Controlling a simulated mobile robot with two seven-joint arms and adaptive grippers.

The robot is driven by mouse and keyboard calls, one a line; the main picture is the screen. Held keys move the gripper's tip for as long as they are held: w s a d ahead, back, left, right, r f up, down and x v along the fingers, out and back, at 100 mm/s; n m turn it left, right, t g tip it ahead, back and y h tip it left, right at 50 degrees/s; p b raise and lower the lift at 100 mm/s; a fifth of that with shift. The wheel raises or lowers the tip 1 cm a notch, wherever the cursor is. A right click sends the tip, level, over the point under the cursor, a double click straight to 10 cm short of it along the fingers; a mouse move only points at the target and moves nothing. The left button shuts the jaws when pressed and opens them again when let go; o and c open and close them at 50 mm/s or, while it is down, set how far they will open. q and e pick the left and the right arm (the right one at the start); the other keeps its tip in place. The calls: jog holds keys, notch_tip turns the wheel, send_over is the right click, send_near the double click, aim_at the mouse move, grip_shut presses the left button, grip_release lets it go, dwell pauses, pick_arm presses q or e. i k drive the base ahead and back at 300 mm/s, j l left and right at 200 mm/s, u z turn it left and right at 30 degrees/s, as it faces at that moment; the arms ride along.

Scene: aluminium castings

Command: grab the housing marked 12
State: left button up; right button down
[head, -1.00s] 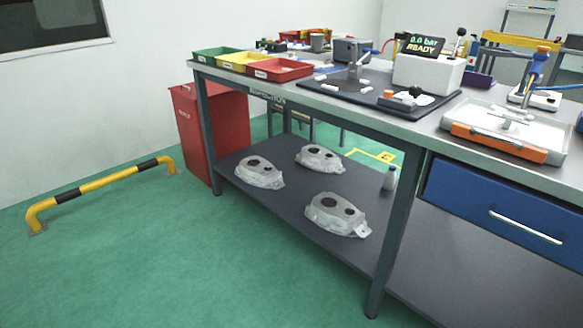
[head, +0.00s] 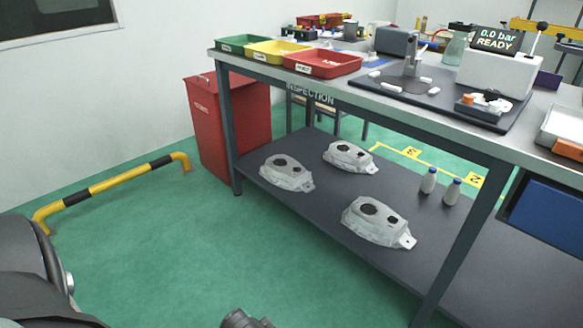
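Three grey cast housings lie on the lower shelf (head: 320,220) of the inspection bench. One housing (head: 282,172) is at the left, one housing (head: 345,154) is at the back, and one housing (head: 372,221) is at the front right. Each has dark round openings and a lug on its right side. No number can be read on any of them, so I cannot tell which is marked 12. A dark part of my arm shows at the lower left and another at the bottom edge. Neither gripper's fingers show, and no housing is held.
Two small bottles (head: 428,181) stand on the shelf to the right. The bench top above carries green, yellow and red trays (head: 322,63) and a test device reading READY (head: 494,41). A red bin (head: 218,125) and a yellow-black rail (head: 112,181) stand left. Green floor in front is clear.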

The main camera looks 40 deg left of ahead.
aim_at(282, 170)
jog(key=j+z, duration=0.25)
jog(key=j, duration=3.2)
jog(key=i+z, duration=0.05)
